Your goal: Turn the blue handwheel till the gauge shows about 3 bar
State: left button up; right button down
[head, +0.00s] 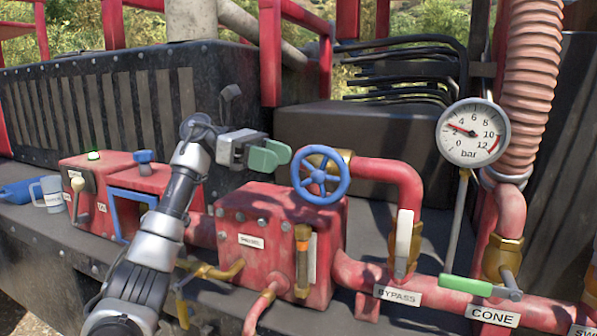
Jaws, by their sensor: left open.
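The blue handwheel (320,175) has spokes and sits on a brass fitting at the top of the red pump block. The white round gauge (473,133) stands to its right. Its red needle points left and slightly up, between 2 and 4 bar; the exact value is hard to read. My left gripper (274,155) is open, with green finger pads. It is just left of the wheel, with a small gap between them in the picture. I see nothing held in it. My right gripper is not in view.
The red pump block (238,254) is below the wheel. A red pipe (390,180) curves down to a white-handled valve (404,232). A green-handled lever (466,286) is by the CONE label (493,316). A grey mug (52,194) stands at far left.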

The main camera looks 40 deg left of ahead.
pick_arm(q)
jog(key=shift+v, duration=1.85)
jog(key=shift+r, duration=0.15)
